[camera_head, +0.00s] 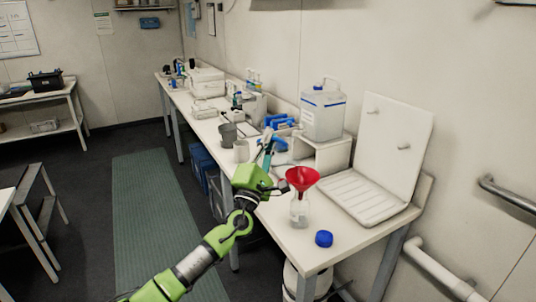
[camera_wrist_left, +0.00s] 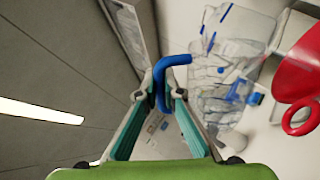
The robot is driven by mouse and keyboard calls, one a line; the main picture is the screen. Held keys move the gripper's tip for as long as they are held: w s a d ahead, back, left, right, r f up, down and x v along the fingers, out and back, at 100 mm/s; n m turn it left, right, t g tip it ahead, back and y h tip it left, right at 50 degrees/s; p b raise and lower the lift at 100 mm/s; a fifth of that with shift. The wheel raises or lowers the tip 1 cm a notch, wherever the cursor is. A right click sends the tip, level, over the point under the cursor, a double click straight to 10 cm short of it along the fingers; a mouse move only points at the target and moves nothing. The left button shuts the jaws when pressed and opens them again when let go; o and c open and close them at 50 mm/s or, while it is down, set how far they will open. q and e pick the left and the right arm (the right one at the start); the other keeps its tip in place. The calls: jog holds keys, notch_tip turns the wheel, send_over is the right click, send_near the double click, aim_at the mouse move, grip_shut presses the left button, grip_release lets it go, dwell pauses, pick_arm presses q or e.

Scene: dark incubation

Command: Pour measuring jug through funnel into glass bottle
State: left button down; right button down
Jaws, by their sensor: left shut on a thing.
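The red funnel (camera_head: 301,178) sits in the mouth of the clear glass bottle (camera_head: 299,213), which stands upright near the front of the bench. The funnel also shows at the right edge of the left wrist view (camera_wrist_left: 300,68). My left gripper (camera_head: 268,154) is to the left of the funnel and a little higher, apart from it. In the left wrist view it is shut on a curved blue handle (camera_wrist_left: 170,62), seemingly the measuring jug's. A clear body with blue marks (camera_wrist_left: 222,60) shows beside the handle; its outline and contents are hard to make out. My right gripper is out of view.
A blue cap (camera_head: 323,239) lies on the bench in front of the bottle. A white drying rack (camera_head: 365,195) stands to the right. A carboy (camera_head: 323,112) sits on a white stand behind. A white cup (camera_head: 241,151) and a grey cup (camera_head: 228,134) are at the left.

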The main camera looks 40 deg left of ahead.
aim_at(278, 139)
pick_arm(q)
jog(key=shift+d+r, duration=0.1)
dwell(0.4)
jog(key=shift+d+r+m+t+h, duration=0.15)
jog(key=shift+d+m+h, duration=0.15)
jog(key=shift+m, duration=0.15)
jog(key=shift+d+m+t+h, duration=0.15)
jog(key=shift+m+h, duration=0.15)
jog(key=shift+m, duration=0.15)
jog(key=shift+w+d+m+h+b, duration=0.1)
jog(key=shift+d+m+h+b, duration=0.25)
jog(key=shift+m, duration=0.25)
jog(key=shift+r+m+h, duration=0.15)
jog(key=shift+m+h, duration=0.1)
jog(key=shift+m, duration=0.05)
jog(key=shift+d, duration=0.15)
jog(key=shift+d+r+m+t+h, duration=0.25)
jog(key=shift+m+h, duration=0.35)
jog(key=shift+m, duration=0.3)
jog(key=shift+d, duration=0.1)
